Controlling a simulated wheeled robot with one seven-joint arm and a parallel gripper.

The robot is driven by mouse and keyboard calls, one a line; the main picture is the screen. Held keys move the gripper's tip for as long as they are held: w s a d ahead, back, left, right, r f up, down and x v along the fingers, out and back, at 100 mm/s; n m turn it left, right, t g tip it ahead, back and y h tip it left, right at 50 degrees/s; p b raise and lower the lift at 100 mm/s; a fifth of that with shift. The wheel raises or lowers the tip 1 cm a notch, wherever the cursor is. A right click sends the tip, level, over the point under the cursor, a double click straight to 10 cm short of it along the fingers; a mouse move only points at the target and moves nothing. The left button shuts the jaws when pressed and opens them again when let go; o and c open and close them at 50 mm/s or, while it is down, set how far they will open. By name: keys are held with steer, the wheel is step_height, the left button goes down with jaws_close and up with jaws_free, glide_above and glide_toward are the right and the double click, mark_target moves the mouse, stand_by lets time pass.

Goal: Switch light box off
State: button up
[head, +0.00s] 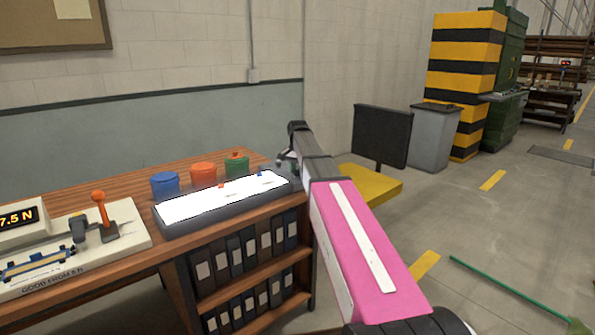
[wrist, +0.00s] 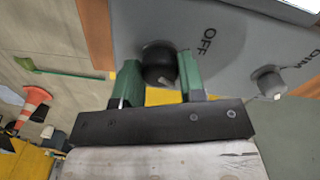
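The light box (head: 222,203) lies on the wooden bench, and its top panel glows bright white. In the wrist view its grey end face carries a dark round knob (wrist: 158,66) beside the word OFF, and a smaller grey knob (wrist: 269,84) beside the word DIM. My gripper (wrist: 160,78) has its green fingers on either side of the dark knob, close against it with no clear gap. In the head view my gripper (head: 284,160) is at the right end of the light box, partly hidden by my arm.
Binders (head: 240,253) fill the shelves below.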

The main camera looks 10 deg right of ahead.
steer(key=shift+n, duration=0.4)
steer(key=n, duration=1.1)
stand_by(0.8)
steer(key=o, duration=0.9)
steer(key=shift+r, duration=0.1)
step_height(320, 180, up, 11)
steer(key=shift+f, duration=0.15)
